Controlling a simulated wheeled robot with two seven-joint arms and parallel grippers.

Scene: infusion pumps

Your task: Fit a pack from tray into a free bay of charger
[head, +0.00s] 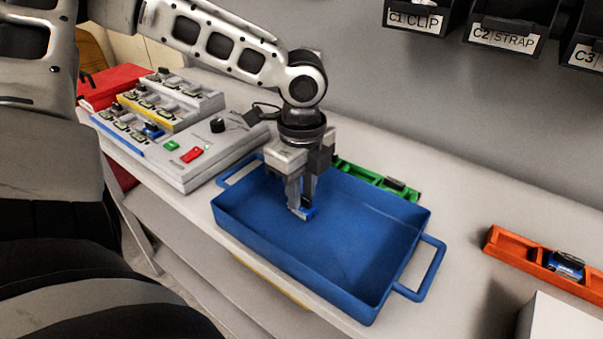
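The blue tray (350,282) stands on the bench in the middle of the head view. My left gripper (301,208) points down into its left part. A small blue and dark pack (308,211) shows at the fingertips, low over the tray floor and mostly hidden by the fingers. I cannot tell whether the fingers press on it or only stand around it. My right gripper is out of view.
A green holder (375,183) lies behind the tray. An orange holder (520,249) with a blue pack (566,263) is at the right, near a white box (560,320). A red case (110,85) is behind the charger. Labelled bins (505,32) hang on the wall.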

